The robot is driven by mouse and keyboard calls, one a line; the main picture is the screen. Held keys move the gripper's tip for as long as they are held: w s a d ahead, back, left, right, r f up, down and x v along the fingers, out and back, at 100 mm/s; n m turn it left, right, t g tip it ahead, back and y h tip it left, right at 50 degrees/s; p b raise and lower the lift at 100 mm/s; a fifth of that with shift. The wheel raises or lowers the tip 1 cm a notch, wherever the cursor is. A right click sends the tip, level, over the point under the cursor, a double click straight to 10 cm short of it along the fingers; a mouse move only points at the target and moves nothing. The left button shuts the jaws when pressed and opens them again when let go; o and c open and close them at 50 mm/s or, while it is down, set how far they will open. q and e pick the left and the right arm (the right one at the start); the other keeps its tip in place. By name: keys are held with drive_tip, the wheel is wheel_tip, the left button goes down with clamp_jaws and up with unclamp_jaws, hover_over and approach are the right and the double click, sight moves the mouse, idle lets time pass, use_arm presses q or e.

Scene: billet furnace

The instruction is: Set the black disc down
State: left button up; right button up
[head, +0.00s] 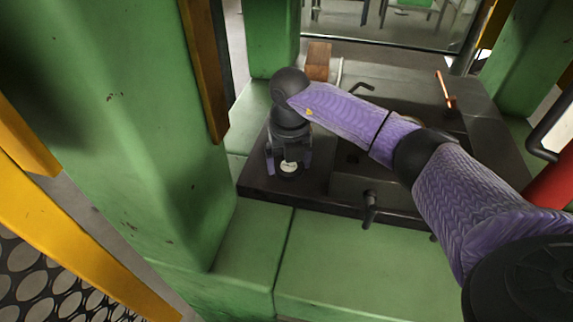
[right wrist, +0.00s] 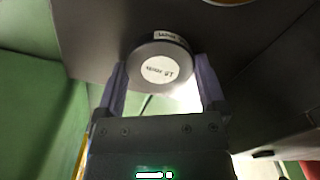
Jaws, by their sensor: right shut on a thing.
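The black disc (head: 289,167) has a round white label on its face. It is between the fingers of my right gripper (head: 288,163), at the left part of the dark plate (head: 325,192). In the right wrist view, the disc (right wrist: 160,66) sits between the two purple fingertips of my right gripper (right wrist: 161,80), with lettering on its face and a label on its rim. My right gripper is shut on it and points down. I cannot tell whether the disc touches the plate. My left gripper is not in view.
A green post (head: 120,130) stands close on the left, and a green ledge (head: 370,270) runs along the front. A brown block (head: 318,60) lies behind my wrist. A dark handle (head: 369,208) sticks up at the plate's front. An orange-tipped rod (head: 445,88) stands at the back right.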

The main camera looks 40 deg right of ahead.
sight(289, 166)
drive_tip(key=shift+r, duration=0.15)
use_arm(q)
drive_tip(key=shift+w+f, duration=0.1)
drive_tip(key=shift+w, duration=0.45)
use_arm(e)
drive_tip(key=o, duration=1.3)
drive_tip(key=shift+o, duration=0.2)
use_arm(q)
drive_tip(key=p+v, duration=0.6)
drive_tip(key=p, duration=0.1)
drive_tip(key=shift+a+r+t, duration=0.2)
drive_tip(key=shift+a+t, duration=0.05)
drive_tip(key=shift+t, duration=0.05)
use_arm(e)
wheel_tip(289, 166, up, 12)
